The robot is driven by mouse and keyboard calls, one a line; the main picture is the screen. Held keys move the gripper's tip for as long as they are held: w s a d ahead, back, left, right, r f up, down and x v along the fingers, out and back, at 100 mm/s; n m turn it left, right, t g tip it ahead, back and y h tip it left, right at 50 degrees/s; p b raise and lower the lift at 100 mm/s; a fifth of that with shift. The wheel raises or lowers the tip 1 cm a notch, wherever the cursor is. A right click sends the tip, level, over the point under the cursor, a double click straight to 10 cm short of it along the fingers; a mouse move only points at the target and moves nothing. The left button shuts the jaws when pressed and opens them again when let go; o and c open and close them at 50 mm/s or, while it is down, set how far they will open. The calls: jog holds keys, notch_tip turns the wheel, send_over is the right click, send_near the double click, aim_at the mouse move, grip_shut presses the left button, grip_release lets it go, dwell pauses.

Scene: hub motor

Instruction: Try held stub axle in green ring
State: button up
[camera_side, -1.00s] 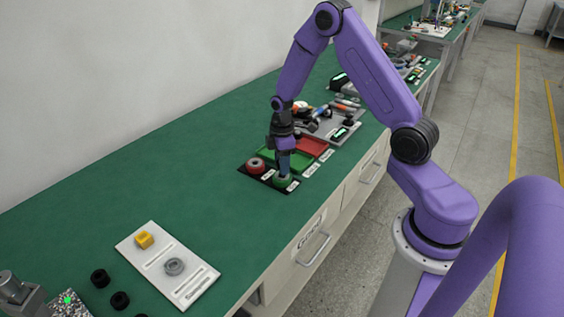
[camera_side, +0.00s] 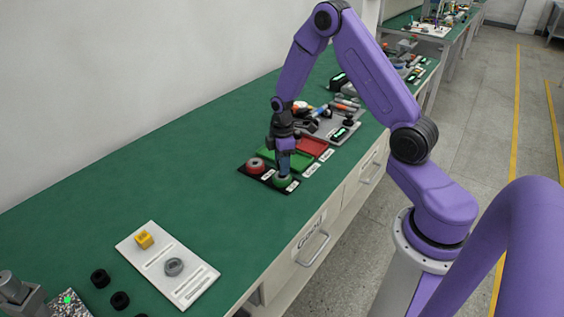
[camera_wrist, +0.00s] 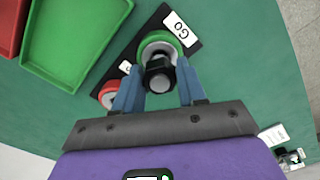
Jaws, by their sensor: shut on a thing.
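The green ring (camera_wrist: 153,40) stands on a black plate with a GO label; it also shows in the side view (camera_side: 283,182). A red ring (camera_wrist: 107,94) is on the same plate, seen in the side view (camera_side: 256,165) to the left. My gripper (camera_wrist: 159,82) is shut on the dark stub axle (camera_wrist: 158,76), its blue fingers on either side. In the wrist view the axle overlaps the green ring's middle; I cannot tell how far it is inside. In the side view my gripper (camera_side: 283,172) is directly above the green ring.
A green tray (camera_wrist: 72,42) and a red tray (camera_wrist: 10,25) lie beside the plate. Behind are a grey tray (camera_side: 338,130) and tools. A white board (camera_side: 165,262) with a yellow part (camera_side: 144,239) and grey ring (camera_side: 174,267) is front left. The green bench between is clear.

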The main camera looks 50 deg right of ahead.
jog(key=shift+f, duration=1.05)
dwell(1.0)
jog(key=shift+r, duration=1.45)
dwell(0.8)
jog(key=shift+r, duration=1.85)
jog(key=shift+w, duration=0.15)
